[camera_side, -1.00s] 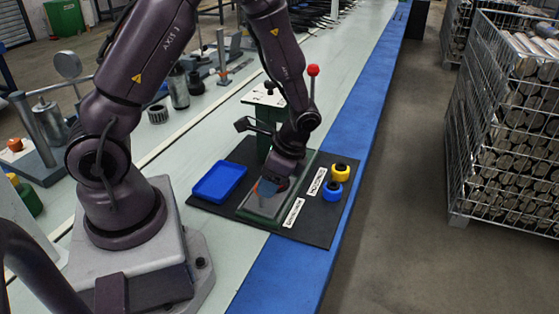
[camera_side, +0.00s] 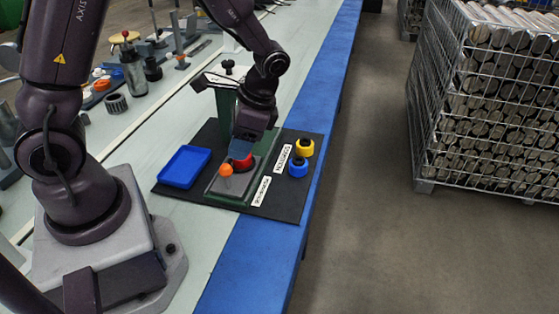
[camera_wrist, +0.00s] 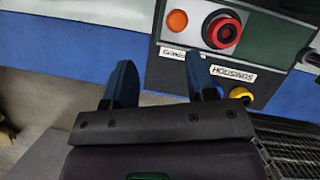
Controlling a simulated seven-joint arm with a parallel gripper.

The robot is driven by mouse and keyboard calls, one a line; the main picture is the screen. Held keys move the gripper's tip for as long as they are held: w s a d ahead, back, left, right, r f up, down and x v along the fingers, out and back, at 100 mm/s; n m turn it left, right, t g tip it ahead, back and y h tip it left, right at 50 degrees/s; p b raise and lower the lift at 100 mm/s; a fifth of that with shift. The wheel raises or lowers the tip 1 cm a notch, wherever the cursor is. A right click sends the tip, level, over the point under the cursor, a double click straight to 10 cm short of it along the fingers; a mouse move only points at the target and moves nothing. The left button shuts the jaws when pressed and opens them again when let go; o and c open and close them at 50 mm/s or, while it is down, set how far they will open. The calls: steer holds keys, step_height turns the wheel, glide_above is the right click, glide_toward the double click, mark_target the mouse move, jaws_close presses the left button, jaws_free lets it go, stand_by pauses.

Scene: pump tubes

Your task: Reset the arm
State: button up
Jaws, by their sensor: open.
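My gripper (camera_side: 241,160) is low over the dark mat in the side view. In the wrist view my gripper (camera_wrist: 158,62) shows two blue fingers spread apart with nothing between them. A red ring-shaped part (camera_side: 245,163) and an orange ball-like part (camera_side: 226,170) sit on the grey plate (camera_side: 222,187), by the fingers in the side view. In the wrist view the red part (camera_wrist: 222,30) and orange part (camera_wrist: 177,21) lie beyond the fingertips, apart from them. My wrist partly hides the red part in the side view.
A blue tray (camera_side: 184,167) lies left of the plate. A yellow ring (camera_side: 305,147) and a blue ring (camera_side: 298,167) stand at the right, beside white labels. A green column (camera_side: 226,104) rises behind. A wire crate (camera_side: 480,100) stands off the table.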

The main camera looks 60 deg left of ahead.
steer(key=s+d+r+n+t, duration=0.1)
steer(key=s+r+t, duration=0.1)
steer(key=r, duration=0.4)
steer(key=s+d+r+n+t+h, duration=0.1)
steer(key=s+d+r+n+t, duration=0.1)
steer(key=r, duration=0.4)
steer(key=s+d+r+n+t+h, duration=0.1)
steer(key=s+r+t, duration=0.3)
steer(key=r, duration=0.3)
steer(key=shift+s+d+n+t, duration=0.2)
steer(key=shift+d+n+t, duration=0.15)
steer(key=shift+t, duration=0.35)
stand_by(0.4)
